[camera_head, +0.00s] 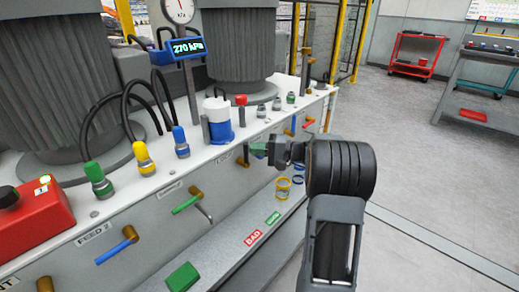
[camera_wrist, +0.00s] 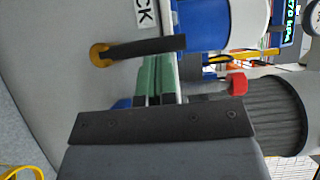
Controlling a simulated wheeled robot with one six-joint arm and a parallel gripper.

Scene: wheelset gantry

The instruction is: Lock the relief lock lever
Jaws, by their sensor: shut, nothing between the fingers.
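A black lever (camera_wrist: 145,48) on a brass pivot (camera_wrist: 100,55) is mounted on the pale panel beside a label of which only "CK" shows. In the head view the lever (camera_head: 246,154) stands roughly upright on the front panel, left of my gripper. My gripper (camera_wrist: 155,62) has its green fingers together and empty. Their tips reach the near edge of the lever in the wrist view; I cannot tell whether they touch it. In the head view my gripper (camera_head: 260,149) is partly hidden by my wrist.
A blue and white canister (camera_head: 217,122) and a red-capped fitting (camera_head: 241,101) stand on the ledge above. A green lever (camera_head: 187,203) and a blue lever (camera_head: 116,251) are farther left. A lower shelf holds BAD (camera_head: 254,237) and green labels. Open floor lies right.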

